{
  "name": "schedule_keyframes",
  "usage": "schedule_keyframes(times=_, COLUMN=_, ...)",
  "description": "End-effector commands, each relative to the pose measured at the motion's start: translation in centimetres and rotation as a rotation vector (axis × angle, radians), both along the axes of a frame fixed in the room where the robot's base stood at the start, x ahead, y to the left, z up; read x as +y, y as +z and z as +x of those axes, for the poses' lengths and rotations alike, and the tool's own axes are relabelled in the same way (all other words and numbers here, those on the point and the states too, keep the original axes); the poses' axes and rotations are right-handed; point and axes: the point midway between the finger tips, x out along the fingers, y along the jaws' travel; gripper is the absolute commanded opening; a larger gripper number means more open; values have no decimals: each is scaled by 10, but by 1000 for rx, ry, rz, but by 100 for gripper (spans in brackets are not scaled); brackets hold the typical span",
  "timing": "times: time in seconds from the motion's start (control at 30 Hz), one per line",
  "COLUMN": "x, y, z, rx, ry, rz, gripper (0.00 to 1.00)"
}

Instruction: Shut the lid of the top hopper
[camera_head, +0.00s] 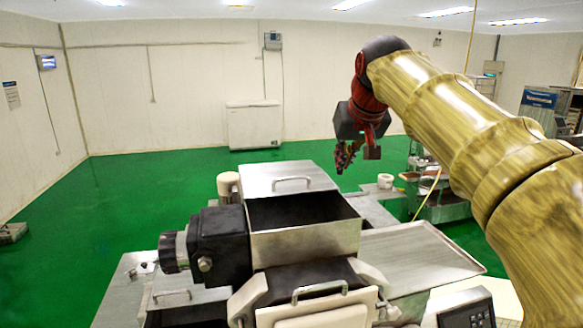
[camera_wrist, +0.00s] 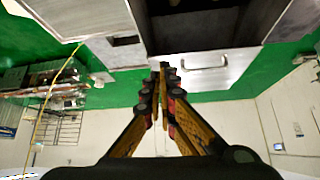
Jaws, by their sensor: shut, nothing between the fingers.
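The top hopper (camera_head: 305,246) is a metal box on the machine, its dark inside showing through an open top. Its lid (camera_head: 270,178) is a metal panel at the hopper's back edge, open, with a bar handle (camera_head: 292,184) on it. My gripper (camera_head: 347,158) is in the air behind and to the right of the lid, apart from it in the head view. In the wrist view, my gripper's fingers (camera_wrist: 163,72) are together and empty. The lid's handle (camera_wrist: 205,62) shows just right of the fingertips there; I cannot tell the exact gap.
A metal tray (camera_head: 425,258) is right of the hopper. A black motor housing (camera_head: 222,240) is to its left. A lower cover with a handle (camera_head: 320,312) is in front. A cart (camera_head: 445,200) stands behind right. Green floor is clear at the back left.

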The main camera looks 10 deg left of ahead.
Motion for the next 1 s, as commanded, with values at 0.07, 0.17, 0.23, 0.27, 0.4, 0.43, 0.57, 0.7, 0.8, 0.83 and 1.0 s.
schedule_keyframes(times=0.07, x=33, y=6, z=25, rx=-13, ry=32, rz=4, gripper=0)
schedule_keyframes(times=0.17, x=67, y=13, z=46, rx=-32, ry=64, rz=12, gripper=0)
schedule_keyframes(times=0.23, x=87, y=15, z=56, rx=-43, ry=83, rz=17, gripper=0)
schedule_keyframes(times=0.27, x=94, y=15, z=60, rx=-46, ry=89, rz=18, gripper=0)
schedule_keyframes(times=0.4, x=119, y=17, z=70, rx=-61, ry=111, rz=25, gripper=0)
schedule_keyframes(times=0.43, x=122, y=17, z=72, rx=-62, ry=114, rz=26, gripper=0)
schedule_keyframes(times=0.57, x=129, y=14, z=76, rx=-65, ry=120, rz=27, gripper=0)
schedule_keyframes(times=0.7, x=133, y=2, z=85, rx=-63, ry=120, rz=27, gripper=0)
schedule_keyframes(times=0.8, x=138, y=-10, z=96, rx=-63, ry=120, rz=27, gripper=0)
schedule_keyframes(times=0.83, x=140, y=-15, z=100, rx=-62, ry=120, rz=26, gripper=0)
schedule_keyframes(times=1.0, x=149, y=-36, z=119, rx=-64, ry=120, rz=27, gripper=0)
